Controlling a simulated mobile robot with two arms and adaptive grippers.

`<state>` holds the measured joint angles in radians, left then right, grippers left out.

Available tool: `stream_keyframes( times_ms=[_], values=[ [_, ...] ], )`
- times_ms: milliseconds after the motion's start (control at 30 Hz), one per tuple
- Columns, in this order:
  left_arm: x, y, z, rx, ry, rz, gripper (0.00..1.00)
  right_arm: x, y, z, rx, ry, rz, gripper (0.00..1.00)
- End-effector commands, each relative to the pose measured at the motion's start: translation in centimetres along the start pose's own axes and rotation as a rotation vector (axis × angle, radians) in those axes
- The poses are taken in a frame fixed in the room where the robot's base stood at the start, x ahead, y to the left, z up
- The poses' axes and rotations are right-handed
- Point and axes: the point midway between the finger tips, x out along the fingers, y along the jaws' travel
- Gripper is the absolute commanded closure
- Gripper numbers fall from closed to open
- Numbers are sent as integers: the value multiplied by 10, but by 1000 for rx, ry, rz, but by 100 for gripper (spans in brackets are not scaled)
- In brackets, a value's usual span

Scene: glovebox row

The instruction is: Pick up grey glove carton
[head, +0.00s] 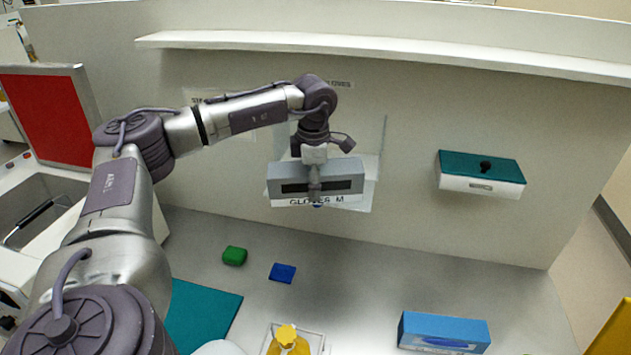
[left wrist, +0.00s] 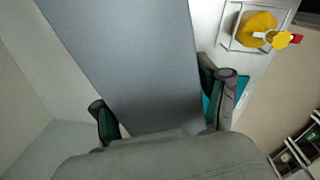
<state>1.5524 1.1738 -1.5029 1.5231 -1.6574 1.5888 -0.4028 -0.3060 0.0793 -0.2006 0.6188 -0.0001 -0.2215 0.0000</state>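The grey glove carton (head: 345,177), with a dark slot along its front, is at the back wall in front of a clear holder labelled "GLOVES M" (head: 300,201). My left arm reaches across from the left, and its gripper (head: 314,180) is at the middle of the carton. In the left wrist view the carton's plain grey face (left wrist: 135,60) fills the space between the two fingers of my left gripper (left wrist: 162,108). One finger lies against each long side, so it looks shut on the carton. Whether the carton touches the holder cannot be told. My right gripper is not in view.
A blue carton (head: 443,332) lies on the bench at front right. A teal-topped white box (head: 480,175) is on the wall. Green (head: 234,256) and blue (head: 283,273) blocks, a teal mat (head: 203,315) and a yellow item (head: 287,341) are below. A shelf (head: 400,54) runs above.

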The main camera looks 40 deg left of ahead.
Motion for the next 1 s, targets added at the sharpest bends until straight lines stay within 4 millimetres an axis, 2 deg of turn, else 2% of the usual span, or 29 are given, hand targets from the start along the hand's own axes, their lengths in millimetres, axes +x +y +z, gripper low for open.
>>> stream_keyframes(
  times_ms=[33, 200, 233, 467, 633, 833, 1000],
  values=[
    [0, 0, 0, 0, 0, 0, 42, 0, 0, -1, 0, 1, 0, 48],
    [0, 0, 0, 0, 0, 0, 70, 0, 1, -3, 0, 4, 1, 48],
    [0, 0, 0, 0, 0, 0, 72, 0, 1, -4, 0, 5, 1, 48],
    [-1, 0, 0, 0, -1, 0, 73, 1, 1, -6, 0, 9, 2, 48],
    [-9, 1, 1, 0, -2, 1, 73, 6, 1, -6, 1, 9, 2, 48],
    [-39, 4, 2, 2, -7, 3, 73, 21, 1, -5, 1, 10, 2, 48],
    [-62, -23, 29, 8, -4, 3, 73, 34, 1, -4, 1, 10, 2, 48]
  ],
)
